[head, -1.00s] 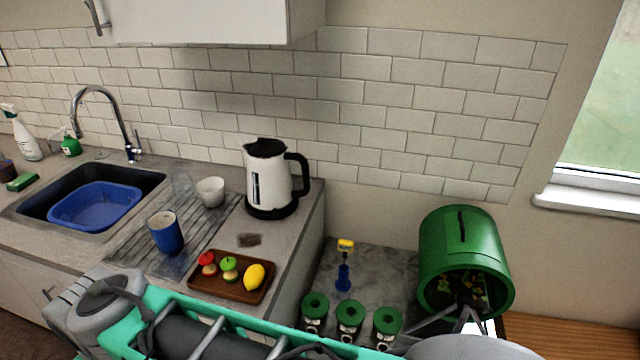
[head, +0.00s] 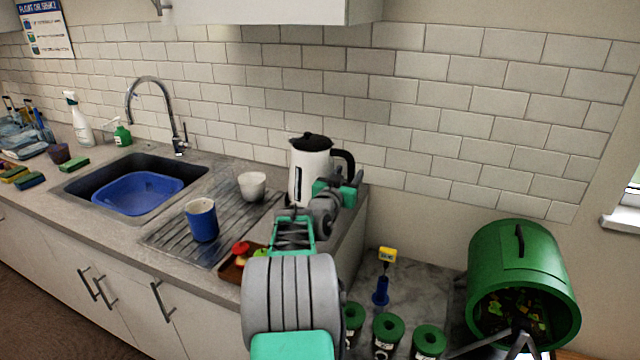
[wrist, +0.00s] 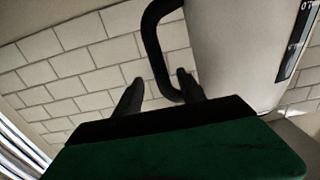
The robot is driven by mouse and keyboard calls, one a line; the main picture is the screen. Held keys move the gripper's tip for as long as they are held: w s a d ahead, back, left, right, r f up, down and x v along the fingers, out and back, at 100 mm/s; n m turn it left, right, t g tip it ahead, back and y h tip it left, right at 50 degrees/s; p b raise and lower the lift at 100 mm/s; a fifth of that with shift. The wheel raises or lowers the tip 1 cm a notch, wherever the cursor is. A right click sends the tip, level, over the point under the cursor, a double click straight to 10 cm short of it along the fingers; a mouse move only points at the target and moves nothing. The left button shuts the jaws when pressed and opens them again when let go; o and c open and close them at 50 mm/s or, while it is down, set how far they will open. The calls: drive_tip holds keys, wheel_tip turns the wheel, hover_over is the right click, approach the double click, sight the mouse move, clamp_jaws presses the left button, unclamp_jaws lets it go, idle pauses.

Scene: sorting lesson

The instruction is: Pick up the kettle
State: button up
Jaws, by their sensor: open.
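The white kettle (head: 306,172) with a black lid and black handle (head: 346,160) stands upright at the right end of the counter. My arm covers its lower part in the head view. My gripper (head: 338,194) is just in front of the handle side. In the wrist view, the kettle's white body (wrist: 235,50) fills the upper right, and the black handle (wrist: 153,45) curves down toward the space between the two dark fingertips of my open gripper (wrist: 160,88). I cannot tell whether the fingers touch the handle.
A white cup (head: 252,186), blue mug (head: 201,221) and wooden tray (head: 230,270) are left of my arm. The sink holds a blue basin (head: 140,195). A green drum (head: 520,260) and several green-lidded jars (head: 387,328) stand right. The tiled wall (head: 450,130) is behind the kettle.

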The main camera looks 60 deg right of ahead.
sight(349, 168)
drive_tip(key=d, duration=0.3)
drive_tip(key=shift+w+d+p, duration=0.3)
drive_tip(key=shift+w, duration=0.1)
drive_tip(key=shift+c, duration=0.5)
clamp_jaws()
idle(0.4)
drive_tip(key=shift+w+r, duration=0.1)
drive_tip(key=shift+r, duration=0.3)
